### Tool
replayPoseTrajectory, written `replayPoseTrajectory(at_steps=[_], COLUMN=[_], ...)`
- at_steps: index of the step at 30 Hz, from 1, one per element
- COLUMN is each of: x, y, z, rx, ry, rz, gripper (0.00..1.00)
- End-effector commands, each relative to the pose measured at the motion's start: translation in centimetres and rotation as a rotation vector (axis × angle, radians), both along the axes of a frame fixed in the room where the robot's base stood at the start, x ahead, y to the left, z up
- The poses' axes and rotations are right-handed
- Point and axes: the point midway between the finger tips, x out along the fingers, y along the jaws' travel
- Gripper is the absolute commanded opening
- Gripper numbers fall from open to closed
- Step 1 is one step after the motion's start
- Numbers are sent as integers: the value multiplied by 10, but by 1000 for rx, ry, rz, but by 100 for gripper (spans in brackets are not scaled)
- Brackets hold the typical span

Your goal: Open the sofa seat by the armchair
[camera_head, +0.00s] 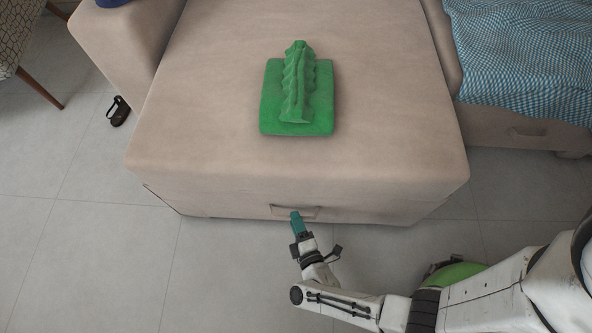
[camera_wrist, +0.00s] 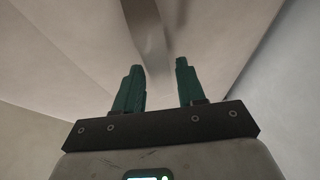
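The sofa seat (camera_head: 205,100) is a wide beige block that juts toward me in the head view. Its front face has a beige strap-like handle (camera_head: 312,210) low down. My gripper (camera_head: 295,214) is at the handle, with its green fingers pointing at it. In the wrist view my gripper (camera_wrist: 157,70) has its two fingers apart, and the handle (camera_wrist: 147,28) runs just beyond and between the fingertips. I cannot tell whether the fingers touch it. The armchair (camera_head: 14,30) is a patterned chair with wooden legs at the top left.
A dark sandal (camera_head: 119,111) lies on the floor at left. The tiled floor (camera_head: 90,240) in front is clear.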

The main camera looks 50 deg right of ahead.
Motion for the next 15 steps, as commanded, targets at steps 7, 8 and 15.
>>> replayPoseTrajectory(at_steps=[7, 8, 15], x=[-38, -43, -77], y=[21, 24, 42], z=[8, 10, 16], rx=[1, 1, 2], ry=[5, 4, 4], rz=[2, 0, -1], gripper=[39, 39, 39])
